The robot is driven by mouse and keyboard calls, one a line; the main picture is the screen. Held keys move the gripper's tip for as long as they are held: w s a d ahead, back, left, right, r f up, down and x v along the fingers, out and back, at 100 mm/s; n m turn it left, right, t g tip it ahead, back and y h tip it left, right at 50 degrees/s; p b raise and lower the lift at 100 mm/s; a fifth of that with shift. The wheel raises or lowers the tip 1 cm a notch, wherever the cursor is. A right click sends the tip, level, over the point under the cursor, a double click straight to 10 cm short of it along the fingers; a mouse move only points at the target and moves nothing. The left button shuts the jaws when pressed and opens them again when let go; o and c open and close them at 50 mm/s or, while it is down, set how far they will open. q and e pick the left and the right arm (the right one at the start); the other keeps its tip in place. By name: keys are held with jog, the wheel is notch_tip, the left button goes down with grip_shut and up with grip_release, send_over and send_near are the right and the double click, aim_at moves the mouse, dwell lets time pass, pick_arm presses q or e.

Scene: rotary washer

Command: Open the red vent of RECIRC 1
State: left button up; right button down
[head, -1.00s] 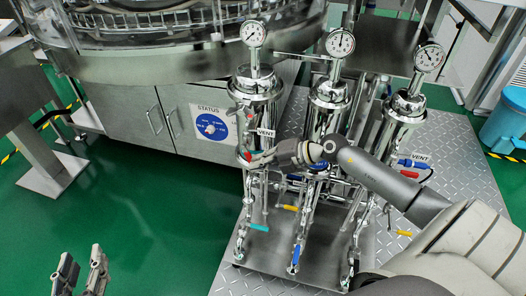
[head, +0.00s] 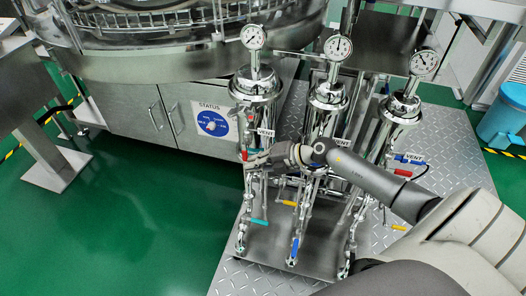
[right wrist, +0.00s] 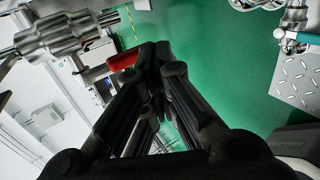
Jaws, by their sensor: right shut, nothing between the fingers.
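Three steel filter housings with gauges stand in a row in the head view. The left housing (head: 258,88) has a VENT label (head: 265,133) and a small red vent handle (head: 244,154). My right gripper (head: 254,162) is shut and empty beside that handle. In the right wrist view its closed fingertips (right wrist: 152,50) are close to the red handle (right wrist: 122,60); I cannot tell whether they touch. The right housing (head: 402,106) has another red handle (head: 403,173) under its VENT label. No RECIRC label is readable. My left gripper is out of view.
Teal (head: 258,222), yellow (head: 288,203) and blue (head: 294,248) valve handles sit low on the pipes. Green floor (head: 130,220) is clear at left. A blue bin (head: 505,120) stands right.

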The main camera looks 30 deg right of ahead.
dwell(0.5)
notch_tip(320, 180, up, 10)
dwell(0.5)
